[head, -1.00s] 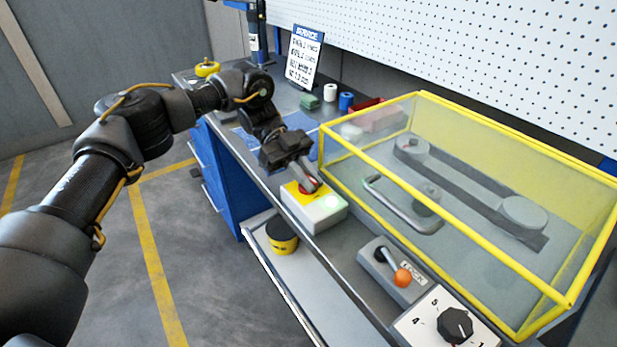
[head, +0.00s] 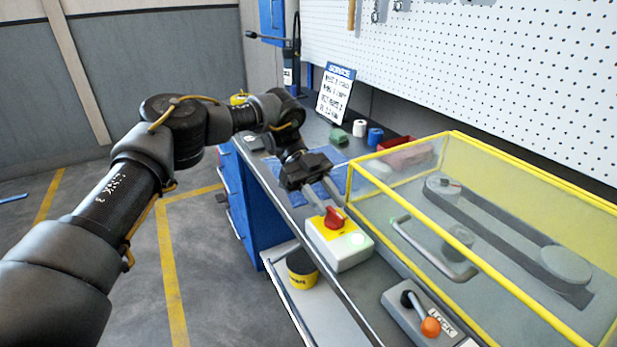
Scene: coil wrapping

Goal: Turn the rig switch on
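The rig switch is a red rotary knob (head: 335,218) on a yellow plate on top of a small white box (head: 338,250) at the bench's front edge. My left gripper (head: 331,208) reaches down from behind the box. Its two fingers are apart, with the tips close to the knob's far side; I cannot tell whether they touch it. The knob shows clearly, with nothing seen held between the fingers. My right gripper is out of view.
A yellow-framed clear guard (head: 420,232) covers a belt and pulleys just right of the switch box. A lever box with an orange knob (head: 431,327) stands in front. A black-and-yellow tub (head: 302,270) sits on the lower shelf. A sign (head: 336,95) stands behind.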

